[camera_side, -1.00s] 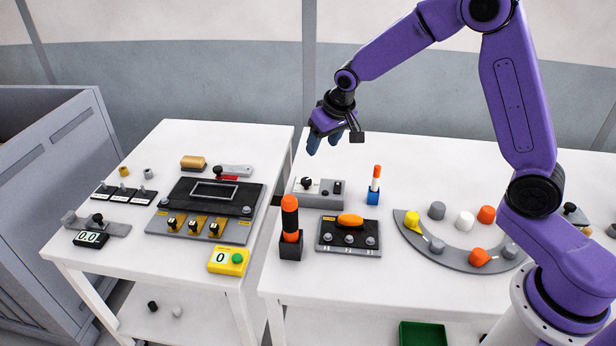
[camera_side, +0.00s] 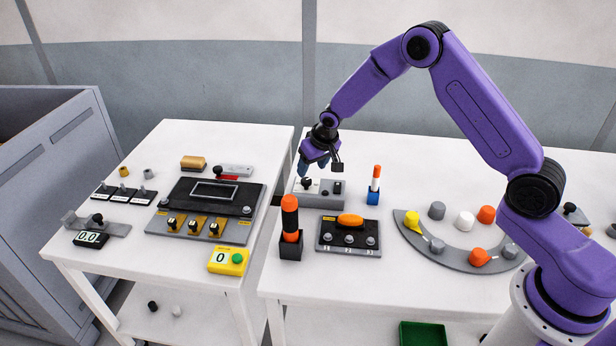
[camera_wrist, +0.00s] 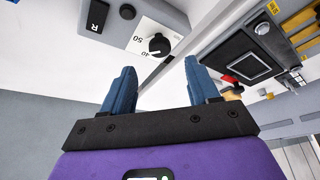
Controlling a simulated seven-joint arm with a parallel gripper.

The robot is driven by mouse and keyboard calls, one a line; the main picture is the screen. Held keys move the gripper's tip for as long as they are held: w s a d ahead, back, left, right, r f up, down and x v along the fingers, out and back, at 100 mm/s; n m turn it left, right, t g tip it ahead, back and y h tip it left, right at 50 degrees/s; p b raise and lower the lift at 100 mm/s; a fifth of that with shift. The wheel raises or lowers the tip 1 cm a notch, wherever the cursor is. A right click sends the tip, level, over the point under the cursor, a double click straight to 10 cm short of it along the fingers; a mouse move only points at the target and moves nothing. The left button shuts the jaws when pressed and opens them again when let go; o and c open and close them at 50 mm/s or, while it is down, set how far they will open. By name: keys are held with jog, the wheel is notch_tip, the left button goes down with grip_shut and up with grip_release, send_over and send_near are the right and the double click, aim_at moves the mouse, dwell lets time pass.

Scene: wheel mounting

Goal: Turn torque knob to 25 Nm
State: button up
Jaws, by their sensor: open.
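The torque knob (camera_wrist: 158,45) is a black round knob with a white pointer line, on a white dial plate (camera_wrist: 150,31) with printed numbers, of which 50 and 40 are readable. It sits on a grey box (camera_side: 322,199) at the back left of the right table. In the side view the knob (camera_side: 307,183) is partly hidden by my gripper. My gripper (camera_side: 309,168) is just above the knob. In the wrist view its two blue fingers (camera_wrist: 158,72) are apart, with the knob showing beyond and between their tips. Nothing is between the fingers.
A black rocker switch (camera_wrist: 97,16) marked R is beside the dial. A white-orange stick in a blue holder (camera_side: 374,184) stands right of the box; an orange-black tool in a black holder (camera_side: 290,228) stands in front. A gap separates the two tables.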

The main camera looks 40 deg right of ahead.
aim_at(307, 180)
jog(key=shift+x, duration=3.05)
jog(key=c, duration=1)
jog(key=shift+c, duration=0.2)
